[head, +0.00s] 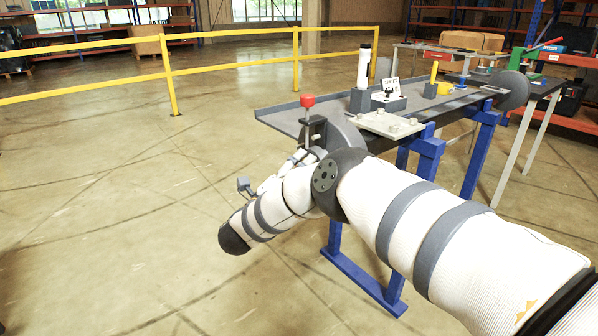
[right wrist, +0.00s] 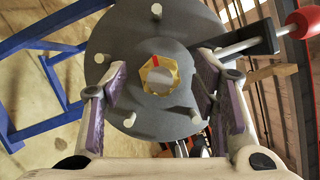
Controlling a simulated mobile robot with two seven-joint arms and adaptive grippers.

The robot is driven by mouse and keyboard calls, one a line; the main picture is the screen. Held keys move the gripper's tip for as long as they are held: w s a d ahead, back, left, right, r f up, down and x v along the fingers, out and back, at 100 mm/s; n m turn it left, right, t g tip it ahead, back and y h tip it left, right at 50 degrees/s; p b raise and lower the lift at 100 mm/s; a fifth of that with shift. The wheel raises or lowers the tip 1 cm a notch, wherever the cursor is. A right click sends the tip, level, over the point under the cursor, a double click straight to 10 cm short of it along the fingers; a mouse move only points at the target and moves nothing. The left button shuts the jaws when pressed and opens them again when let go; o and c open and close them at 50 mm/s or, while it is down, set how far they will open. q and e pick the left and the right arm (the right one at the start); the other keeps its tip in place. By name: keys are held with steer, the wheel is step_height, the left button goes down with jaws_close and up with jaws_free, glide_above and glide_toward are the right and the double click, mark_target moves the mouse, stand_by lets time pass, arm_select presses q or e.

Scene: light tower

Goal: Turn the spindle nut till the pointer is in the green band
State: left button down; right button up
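In the right wrist view, the brass hexagonal spindle nut (right wrist: 159,75), with a red mark on its upper edge, sits at the centre of a round dark grey flange (right wrist: 150,35). My right gripper (right wrist: 152,88) is open, with its purple-padded fingers on either side of the nut and clear gaps between. In the head view, my right arm hides most of the gripper and the nut at the near end of the grey bench (head: 285,117). I cannot make out a pointer or green band. My left gripper is not in view.
A lever with a red knob (head: 308,100) stands beside the flange; the knob also shows in the right wrist view (right wrist: 304,21). Yellow railing (head: 230,66) runs behind; floor at left is clear.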

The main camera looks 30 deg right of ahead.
steer(key=v, duration=1.2)
